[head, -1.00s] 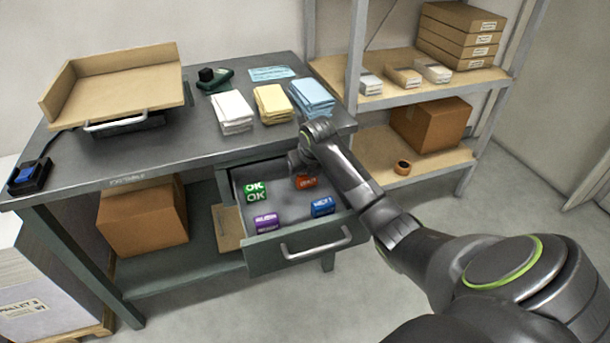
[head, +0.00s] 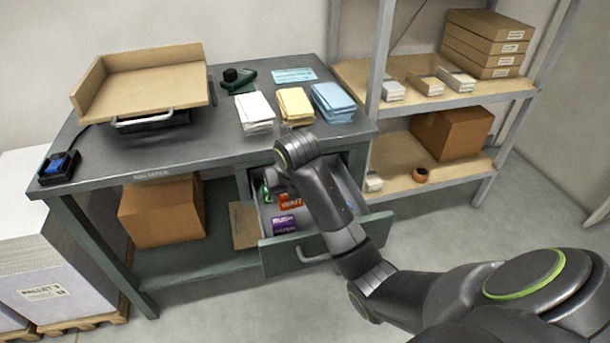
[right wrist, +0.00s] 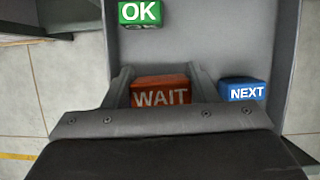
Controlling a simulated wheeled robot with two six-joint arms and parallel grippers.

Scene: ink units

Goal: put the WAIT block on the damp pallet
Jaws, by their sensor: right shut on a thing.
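The red-orange WAIT block (right wrist: 160,92) is between the fingers of my right gripper (right wrist: 161,73), which is shut on it, in the right wrist view. In the head view the block (head: 291,201) shows inside the open drawer, beside my right arm; the fingers are hidden there. Paper stacks stand on wooden pallets at the lower left, and a pallet edge (head: 85,326) shows. A label on the stack reads PALLET with a number I cannot read surely. I cannot tell which pallet is damp. My left gripper is not in view.
The open drawer (head: 325,249) also holds a green OK block (right wrist: 140,13), a blue NEXT block (right wrist: 243,89) and a purple block (head: 285,225). The bench (head: 190,147) above carries a wooden tray and paper piles. A shelf (head: 440,95) stands right. Floor in front is clear.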

